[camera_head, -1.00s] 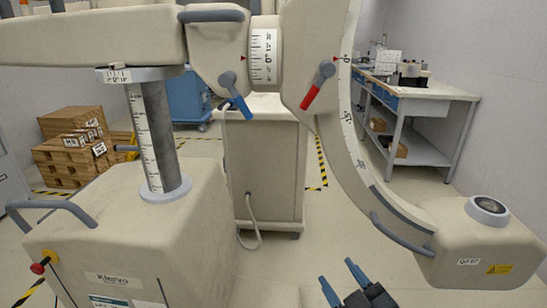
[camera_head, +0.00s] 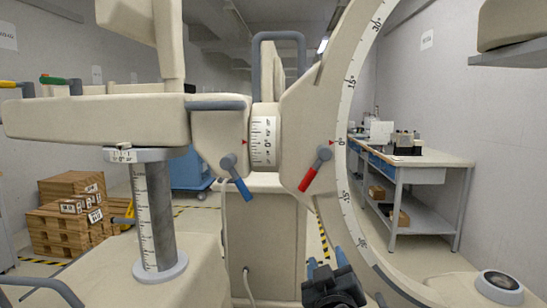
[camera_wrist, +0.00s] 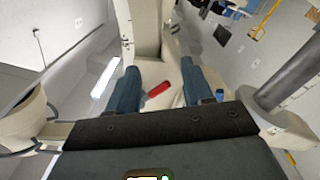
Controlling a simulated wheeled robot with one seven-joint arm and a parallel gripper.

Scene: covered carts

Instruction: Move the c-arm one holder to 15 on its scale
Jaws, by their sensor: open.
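The C-arm holder (camera_head: 312,125) is a beige block carrying the curved C-arm (camera_head: 336,195). The scale on the arc shows 30, 15 and 0 going down, with more marks below. The holder's red pointer is level with about 0. A red-handled lever (camera_head: 310,178) hangs from the holder, tilted down-left. My gripper (camera_head: 324,262) is below the lever, open and empty, apart from it. In the wrist view the red lever (camera_wrist: 158,90) shows between and beyond my two blue fingers (camera_wrist: 160,78).
A blue-handled lever (camera_head: 237,178) hangs left of a scale drum (camera_head: 263,142) reading about 0. A graduated column (camera_head: 155,220) stands at left. A detector housing (camera_head: 500,286) is low at right. A workbench (camera_head: 420,170) and wooden crates (camera_head: 65,215) stand behind.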

